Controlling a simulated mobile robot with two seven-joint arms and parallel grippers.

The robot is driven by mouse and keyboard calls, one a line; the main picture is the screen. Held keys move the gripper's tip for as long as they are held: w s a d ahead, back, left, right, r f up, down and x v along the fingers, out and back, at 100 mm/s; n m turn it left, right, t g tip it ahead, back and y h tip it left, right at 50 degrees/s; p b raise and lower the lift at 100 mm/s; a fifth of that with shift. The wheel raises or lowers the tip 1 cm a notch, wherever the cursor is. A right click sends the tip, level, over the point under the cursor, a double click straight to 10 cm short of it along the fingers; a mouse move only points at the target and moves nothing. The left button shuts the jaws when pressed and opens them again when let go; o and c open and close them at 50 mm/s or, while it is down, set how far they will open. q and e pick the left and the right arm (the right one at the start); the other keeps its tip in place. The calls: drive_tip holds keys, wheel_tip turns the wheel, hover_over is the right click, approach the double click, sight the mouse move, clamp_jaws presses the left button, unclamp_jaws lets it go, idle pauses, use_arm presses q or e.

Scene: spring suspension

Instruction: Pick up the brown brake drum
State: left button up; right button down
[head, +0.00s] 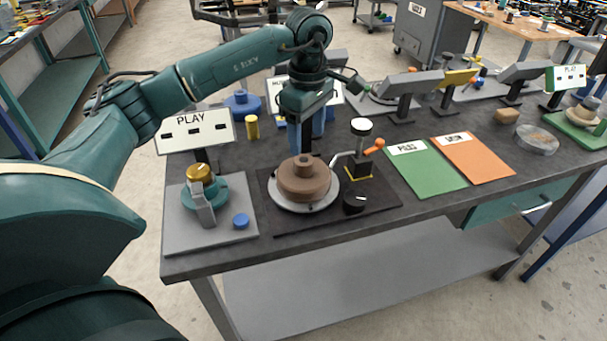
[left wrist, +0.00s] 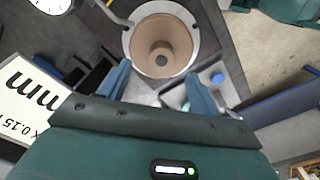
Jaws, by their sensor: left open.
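The brown brake drum (head: 304,184) rests on a round silver plate (head: 331,198) on a dark mat, with its hub pointing up. In the left wrist view the drum (left wrist: 178,34) is a wide brown ring with a central hub, at the top middle. My left gripper (head: 305,148) hangs above and slightly behind the drum, with blue fingers pointing down. Its fingers are spread and empty in the left wrist view (left wrist: 160,85), and the drum lies beyond their tips, apart from them. My right gripper is in neither view.
A grey fixture with a gold-topped teal part (head: 203,187) is left. Green (head: 425,166) and orange (head: 474,159) mats lie right. A PLAY sign (head: 195,131) stands behind left.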

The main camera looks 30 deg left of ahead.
sight(304, 160)
use_arm(q)
wheel_tip(304, 160, down, 2)
drive_tip(key=shift+s+a+f+p, duration=0.15)
drive_tip(key=shift+f+p, duration=0.3)
drive_tip(key=shift+f, duration=0.95)
drive_tip(key=shift+a+f+p, duration=0.15)
drive_tip(key=shift+f+p, duration=0.25)
drive_tip(key=shift+f, duration=0.95)
drive_tip(key=shift+r, duration=0.1)
clamp_jaws()
